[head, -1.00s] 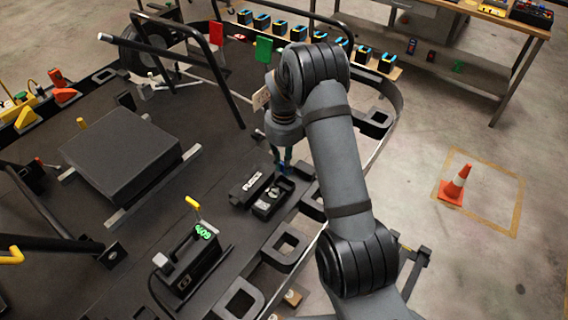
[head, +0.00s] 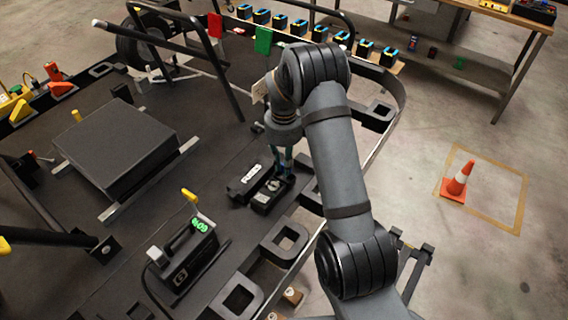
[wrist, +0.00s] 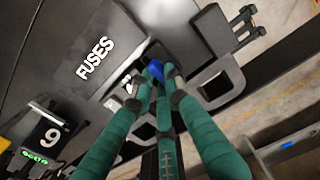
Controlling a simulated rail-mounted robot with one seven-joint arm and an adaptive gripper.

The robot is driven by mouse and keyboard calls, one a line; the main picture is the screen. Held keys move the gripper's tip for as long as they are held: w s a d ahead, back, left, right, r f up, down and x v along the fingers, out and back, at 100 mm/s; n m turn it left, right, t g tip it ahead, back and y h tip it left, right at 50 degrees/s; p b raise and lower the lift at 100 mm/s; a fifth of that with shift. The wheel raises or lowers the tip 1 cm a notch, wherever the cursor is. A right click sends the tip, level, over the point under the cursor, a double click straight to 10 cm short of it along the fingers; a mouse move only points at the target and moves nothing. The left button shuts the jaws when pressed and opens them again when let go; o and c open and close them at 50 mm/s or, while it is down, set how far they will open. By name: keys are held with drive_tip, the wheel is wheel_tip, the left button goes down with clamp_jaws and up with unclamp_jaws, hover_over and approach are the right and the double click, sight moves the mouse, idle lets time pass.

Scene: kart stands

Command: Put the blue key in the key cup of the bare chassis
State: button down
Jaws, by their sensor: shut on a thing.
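My gripper (head: 284,170) has teal fingers and is shut on the blue key (wrist: 155,69), which shows between the fingertips in the wrist view. The fingertips (wrist: 158,82) are over or beside an open black box (head: 262,203) with pale metal parts inside, next to the FUSES lid. I cannot tell whether the key touches anything below. The black chassis deck (head: 215,130) lies under and around the gripper. I cannot clearly make out a key cup; the fingers hide part of the area under the key.
The FUSES cover (head: 249,180) is beside the open box. A unit with a green display (head: 188,250) stands at front left. Black tube bars (head: 215,70) rise at the back. A flat black block (head: 118,145) is on the left. A traffic cone (head: 458,181) stands on open floor.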

drive_tip(key=c, duration=1.6)
unclamp_jaws()
drive_tip(key=shift+c, duration=0.2)
wheel_tip(320, 180, up, 12)
drive_tip(key=shift+f, duration=0.1)
